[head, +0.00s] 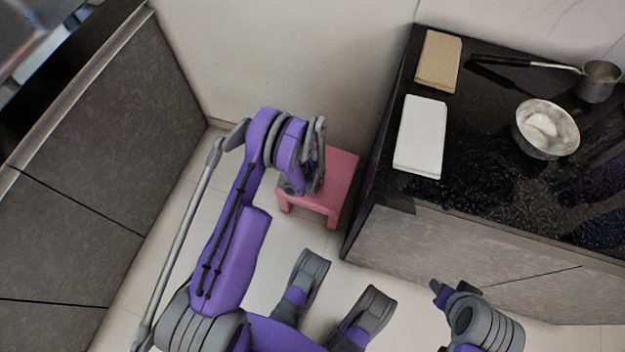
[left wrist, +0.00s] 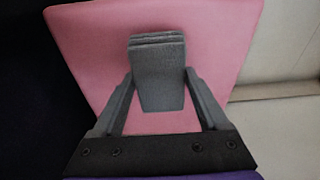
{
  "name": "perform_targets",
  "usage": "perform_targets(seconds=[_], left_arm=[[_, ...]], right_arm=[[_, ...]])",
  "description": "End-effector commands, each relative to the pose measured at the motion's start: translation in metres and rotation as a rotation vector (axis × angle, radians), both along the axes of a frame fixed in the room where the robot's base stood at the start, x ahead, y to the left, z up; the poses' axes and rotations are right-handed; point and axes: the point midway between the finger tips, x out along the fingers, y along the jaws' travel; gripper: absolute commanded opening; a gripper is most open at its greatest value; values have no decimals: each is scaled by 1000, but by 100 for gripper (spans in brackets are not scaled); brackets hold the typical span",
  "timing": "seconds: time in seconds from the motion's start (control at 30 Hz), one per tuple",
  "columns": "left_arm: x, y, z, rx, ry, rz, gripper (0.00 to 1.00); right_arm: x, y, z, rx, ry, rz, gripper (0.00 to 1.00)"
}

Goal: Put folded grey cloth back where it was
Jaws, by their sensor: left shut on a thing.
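The folded grey cloth (left wrist: 160,82) shows in the left wrist view as a small thick pad with layered edges. My left gripper (left wrist: 159,77) is shut on it, one finger on each side. The cloth is over the top of the pink stool (left wrist: 85,38); I cannot tell whether it touches the seat. In the head view my left gripper (head: 314,180) reaches down over the pink stool (head: 342,168) and largely hides the cloth.
A black counter (head: 465,140) stands right of the stool. On it are a white folded cloth (head: 420,135), a tan folded cloth (head: 438,60), a metal bowl (head: 563,145) and a long-handled pot (head: 598,82). Dark cabinets (head: 115,120) stand at the left.

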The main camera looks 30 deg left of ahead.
Motion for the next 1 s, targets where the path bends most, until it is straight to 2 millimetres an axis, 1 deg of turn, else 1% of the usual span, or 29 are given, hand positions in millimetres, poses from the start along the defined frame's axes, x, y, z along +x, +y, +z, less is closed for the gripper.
perform_targets(seconds=[0.03,0.07,0.4,0.43,0.53,0.57,0.83,0.93,1.0], left_arm=[[0,0,-8,0,0,0,32],[0,0,-10,0,0,0,32],[0,0,-12,0,0,0,32],[0,0,-12,0,0,0,80],[0,0,-12,0,0,0,98],[0,0,-12,0,0,0,100],[0,0,-10,0,0,0,100],[-1,0,0,0,0,0,100],[-3,-1,12,0,0,0,100]], right_arm=[[0,0,-2,0,-1,0,50],[1,0,-2,0,-1,0,50],[0,0,-2,0,0,0,50],[0,0,-2,0,0,0,50],[0,0,-2,0,-1,0,50],[0,0,-2,0,-1,0,50],[0,0,-2,0,0,0,50],[0,0,0,0,0,0,50],[0,0,2,0,0,0,50]])
